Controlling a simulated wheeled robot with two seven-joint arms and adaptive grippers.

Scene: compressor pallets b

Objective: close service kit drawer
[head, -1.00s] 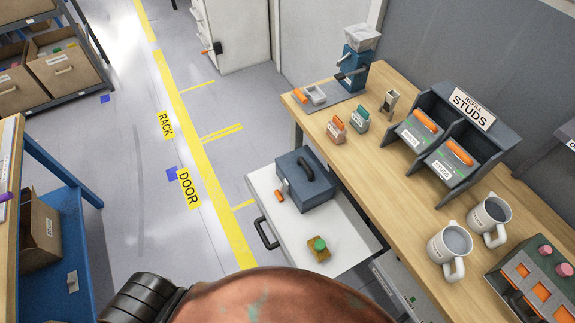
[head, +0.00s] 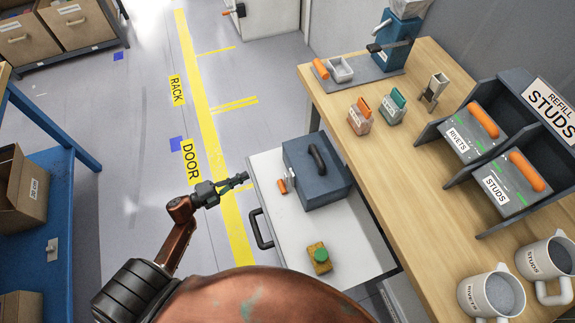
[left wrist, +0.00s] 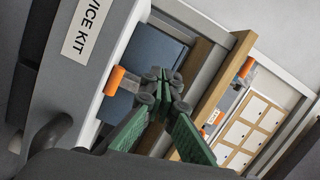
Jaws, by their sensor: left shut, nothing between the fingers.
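The service kit drawer (head: 275,172) stands pulled out from under the wooden workbench, its white front edge and dark handle (head: 262,230) facing the floor aisle. A dark blue case (head: 322,170), a small orange item (head: 283,186) and a yellow block with a green knob (head: 319,257) are in it. My left gripper (head: 243,178) is shut and empty near the drawer's far front corner; contact cannot be told. In the left wrist view, the shut green-padded fingers (left wrist: 163,85) show beside the drawer front, labelled "VICE KIT" in its visible part (left wrist: 84,28). My right gripper is not in view.
The workbench (head: 400,165) carries a blue dispenser (head: 393,42), small holders, stud and rivet bins (head: 505,160) and two mugs (head: 490,292). A blue rack (head: 45,190) stands at left. The floor aisle with yellow lines (head: 215,130) is open between.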

